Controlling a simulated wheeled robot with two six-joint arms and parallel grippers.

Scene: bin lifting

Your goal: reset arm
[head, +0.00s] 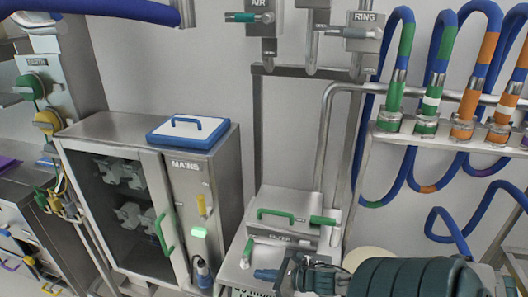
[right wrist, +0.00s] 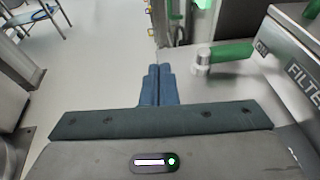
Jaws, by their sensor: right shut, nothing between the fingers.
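My right gripper (head: 265,274) is at the bottom of the head view, with its arm coming in from the lower right. In the right wrist view its blue fingers (right wrist: 158,84) are together with nothing between them. It is beside the metal filter unit (head: 262,231), in front of it and apart from its green handles. The filter unit also shows at the right edge of the right wrist view (right wrist: 290,60). My left gripper is not in view.
A metal cabinet (head: 120,128) with a glass door stands at left, with a blue-and-white lid (head: 188,131) on top. A green-handled valve (right wrist: 222,55) is near the right fingers. Several coloured hoses hang at right. Open floor (right wrist: 95,75) shows beyond the fingers.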

